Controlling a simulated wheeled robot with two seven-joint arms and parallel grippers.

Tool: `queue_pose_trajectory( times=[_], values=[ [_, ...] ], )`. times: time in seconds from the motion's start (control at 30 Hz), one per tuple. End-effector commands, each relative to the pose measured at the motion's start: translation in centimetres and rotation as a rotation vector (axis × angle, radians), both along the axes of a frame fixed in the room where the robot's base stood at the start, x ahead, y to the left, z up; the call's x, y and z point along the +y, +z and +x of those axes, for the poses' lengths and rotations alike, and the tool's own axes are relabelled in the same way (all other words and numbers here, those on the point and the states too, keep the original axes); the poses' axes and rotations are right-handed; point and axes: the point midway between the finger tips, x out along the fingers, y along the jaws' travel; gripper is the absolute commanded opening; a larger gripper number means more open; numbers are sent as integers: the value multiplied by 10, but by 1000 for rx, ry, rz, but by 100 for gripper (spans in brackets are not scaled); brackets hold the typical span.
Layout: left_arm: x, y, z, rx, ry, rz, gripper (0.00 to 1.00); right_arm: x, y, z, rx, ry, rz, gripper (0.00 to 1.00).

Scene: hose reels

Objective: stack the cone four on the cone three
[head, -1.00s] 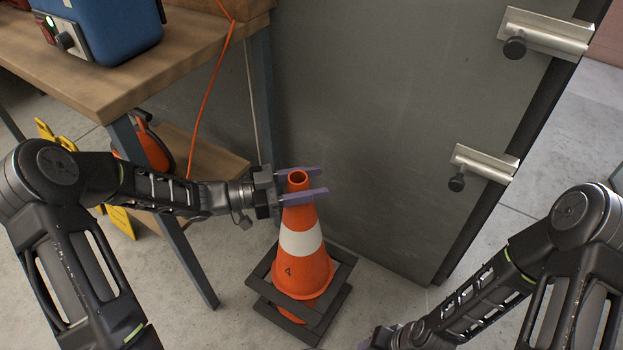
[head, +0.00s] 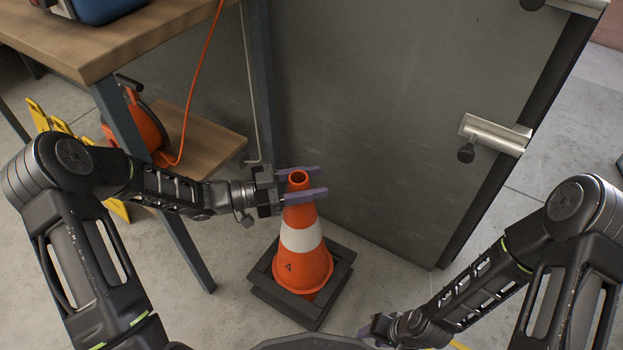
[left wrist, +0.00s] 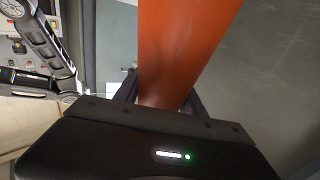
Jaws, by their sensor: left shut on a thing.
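Cone four (head: 301,240) is orange with a white band, a "4" low on its side and a dark square base. My left gripper (head: 321,181) is shut on its top, one purple finger on each side. The orange cone wall (left wrist: 182,45) also fills the middle of the left wrist view. A second dark square base (head: 285,307) lies just under cone four's base, slightly turned. The cone on that lower base is mostly hidden and its number does not show. Cone four stands about upright over it. My right gripper (head: 372,331) is low, partly hidden; its jaw state is unclear.
A wooden workbench (head: 110,45) with blue-grey legs stands at the left, an orange hose reel (head: 146,127) on its lower shelf. Yellow folding signs (head: 50,118) stand behind my left arm. A grey panel (head: 400,120) with metal handles stands behind the cones. Concrete floor is clear around the base.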

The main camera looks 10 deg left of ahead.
Motion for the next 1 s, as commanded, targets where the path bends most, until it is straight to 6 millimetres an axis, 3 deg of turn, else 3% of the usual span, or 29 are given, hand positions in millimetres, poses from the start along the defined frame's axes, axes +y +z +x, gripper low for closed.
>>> queue_pose_trajectory(
  times=[0.6,1.0],
  values=[
    [-1,-56,0,-4,-2,-5,0,-1,-39,7,-11,-7,3,36],
    [-1,-70,0,-4,-2,-5,0,-1,-46,9,-11,-7,5,36]
  ],
)
